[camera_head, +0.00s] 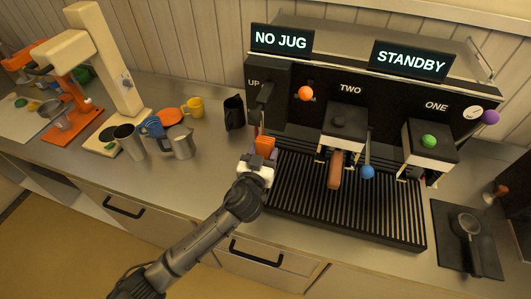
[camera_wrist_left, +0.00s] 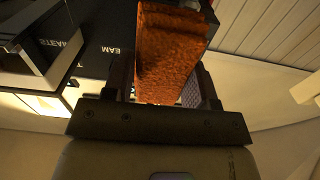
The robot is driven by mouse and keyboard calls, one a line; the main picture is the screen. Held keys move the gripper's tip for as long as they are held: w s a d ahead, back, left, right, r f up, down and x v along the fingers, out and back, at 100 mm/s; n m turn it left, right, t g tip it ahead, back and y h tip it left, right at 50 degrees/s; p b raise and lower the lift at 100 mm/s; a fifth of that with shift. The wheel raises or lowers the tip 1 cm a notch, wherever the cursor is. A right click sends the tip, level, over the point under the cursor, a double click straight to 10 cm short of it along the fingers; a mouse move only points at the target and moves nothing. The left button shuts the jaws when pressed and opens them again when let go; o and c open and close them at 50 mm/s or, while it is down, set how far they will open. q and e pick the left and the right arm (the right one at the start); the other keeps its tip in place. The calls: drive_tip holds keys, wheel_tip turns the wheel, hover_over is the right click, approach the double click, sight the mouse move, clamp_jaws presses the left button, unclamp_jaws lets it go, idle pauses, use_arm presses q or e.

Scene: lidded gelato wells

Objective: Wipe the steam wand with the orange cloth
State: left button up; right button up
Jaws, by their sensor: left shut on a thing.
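My left gripper (camera_head: 257,166) is shut on the folded orange cloth (camera_head: 265,146), at the front left of the coffee machine (camera_head: 300,130). In the left wrist view the cloth (camera_wrist_left: 168,50) stands up between the fingers of the left gripper (camera_wrist_left: 166,95). The cloth is just below the machine's left end, under the black lever marked UP. A thin part of the steam wand (camera_head: 261,126) seems to show just above the cloth. The rest is hidden, and I cannot tell whether the cloth touches it. My right gripper is not in view.
The drip tray (camera_head: 345,205) lies right of the gripper. A black jug (camera_head: 233,112), metal jugs (camera_head: 181,142), blue and yellow mugs (camera_head: 195,107) and a cream grinder (camera_head: 105,60) stand to the left. A portafilter (camera_head: 465,225) lies on a dark mat at right. Counter in front of the jugs is clear.

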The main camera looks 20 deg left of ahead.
use_arm(q)
drive_tip(key=shift+w+a, duration=0.1)
drive_tip(key=shift+a, duration=1.65)
drive_tip(key=shift+r+p, duration=0.1)
drive_tip(key=shift+p, duration=0.25)
drive_tip(key=shift+r, duration=0.15)
drive_tip(key=shift+d, duration=2.05)
drive_tip(key=shift+a, duration=0.2)
